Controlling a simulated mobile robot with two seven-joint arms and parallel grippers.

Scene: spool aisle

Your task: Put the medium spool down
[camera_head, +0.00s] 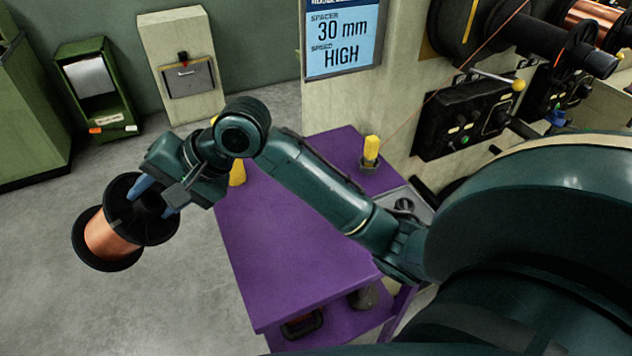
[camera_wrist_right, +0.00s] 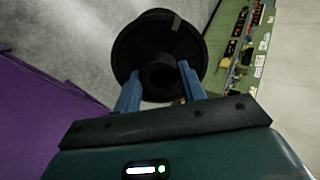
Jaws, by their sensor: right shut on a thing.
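The medium spool (camera_head: 113,236) has black flanges and copper-coloured wire. It hangs tilted at the left of the head view, over the grey floor beyond the left edge of the purple table. My right gripper (camera_head: 157,197) is shut on the spool at its near flange side, with blue fingers. In the right wrist view the spool's black flange (camera_wrist_right: 158,50) faces me, with its dark hub between the two blue fingertips (camera_wrist_right: 160,82). The copper winding is hidden there. My left gripper is not in view.
The purple table (camera_head: 290,255) has a clear top in front, with a yellow-topped peg (camera_head: 371,150) at its back right and another yellow piece (camera_head: 237,174) partly behind my wrist. A green bin (camera_head: 95,90) and pale cabinet (camera_head: 180,65) stand behind. A winding machine (camera_head: 465,125) is at the right.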

